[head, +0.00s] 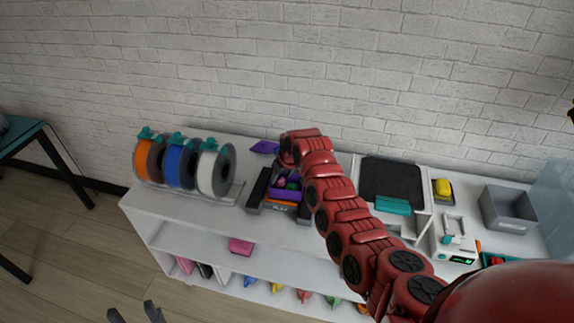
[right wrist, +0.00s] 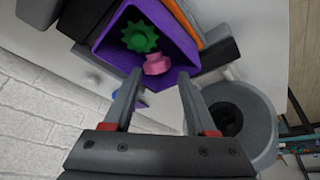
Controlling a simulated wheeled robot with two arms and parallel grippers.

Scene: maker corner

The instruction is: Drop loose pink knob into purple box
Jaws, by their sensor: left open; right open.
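The purple box (right wrist: 181,47) is open in the right wrist view and holds a green gear (right wrist: 139,36) and the pink knob (right wrist: 157,64). The knob lies inside beside the gear, near the box's wall. My right gripper (right wrist: 160,80) is open, its fingertips apart around the near wall of the box, with nothing gripped. In the head view the purple box (head: 286,196) sits on the white shelf top, partly behind my right arm, which hides the right gripper. My left gripper (head: 136,313) is open and empty at the bottom left, away from the shelf.
Spools of orange, blue and white filament (head: 214,170) stand left of the box. A 3D printer with a black bed (head: 391,182), a yellow item (head: 443,188) and a grey bin (head: 508,209) are to the right. A purple piece (head: 264,147) lies behind.

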